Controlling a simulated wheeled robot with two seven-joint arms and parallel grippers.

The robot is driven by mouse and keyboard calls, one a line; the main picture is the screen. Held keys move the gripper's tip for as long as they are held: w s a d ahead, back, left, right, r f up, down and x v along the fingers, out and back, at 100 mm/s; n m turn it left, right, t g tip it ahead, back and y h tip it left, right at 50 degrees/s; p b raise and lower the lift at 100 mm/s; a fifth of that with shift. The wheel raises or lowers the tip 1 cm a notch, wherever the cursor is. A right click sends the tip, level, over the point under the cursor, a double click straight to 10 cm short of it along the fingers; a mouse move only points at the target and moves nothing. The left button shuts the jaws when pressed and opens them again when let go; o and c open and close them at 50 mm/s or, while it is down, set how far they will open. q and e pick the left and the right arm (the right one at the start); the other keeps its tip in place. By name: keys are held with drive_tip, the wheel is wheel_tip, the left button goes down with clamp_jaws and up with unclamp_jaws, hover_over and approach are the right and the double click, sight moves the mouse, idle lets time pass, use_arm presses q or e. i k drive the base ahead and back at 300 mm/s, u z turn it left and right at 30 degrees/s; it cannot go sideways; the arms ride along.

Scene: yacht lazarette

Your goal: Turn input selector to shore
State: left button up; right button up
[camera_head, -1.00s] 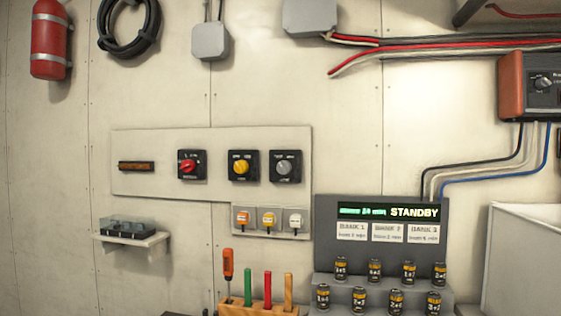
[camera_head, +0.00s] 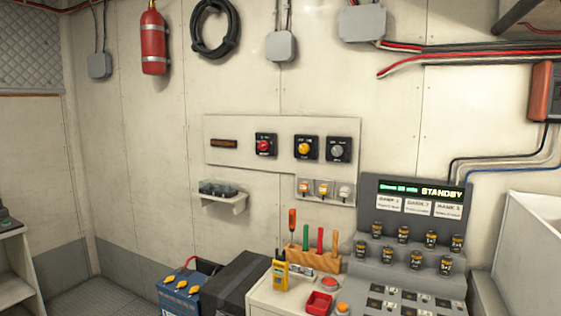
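A pale panel (camera_head: 240,128) on the back wall carries three rotary knobs on black square plates. They are a red knob (camera_head: 264,146), a yellow knob (camera_head: 304,148) and a grey knob (camera_head: 337,150). A small brown-orange display (camera_head: 224,143) sits at the panel's left end. The knob labels are too small to read, so I cannot tell which knob is the input selector or where it points. Neither of my grippers is in view.
Below the panel are a small shelf (camera_head: 225,200) and a row of small switches (camera_head: 325,190). A grey console (camera_head: 372,196) reading STANDBY stands at the right. A counter (camera_head: 262,297) holds tools and a red tray (camera_head: 319,303). A blue battery (camera_head: 178,294) stands lower left. Open floor shows at left.

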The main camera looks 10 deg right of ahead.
sight(338, 150)
drive_tip(key=u, duration=1)
drive_tip(key=i, duration=1.9)
drive_tip(key=z, duration=1.65)
drive_tip(key=i, duration=0.6)
drive_tip(key=z, duration=0.5)
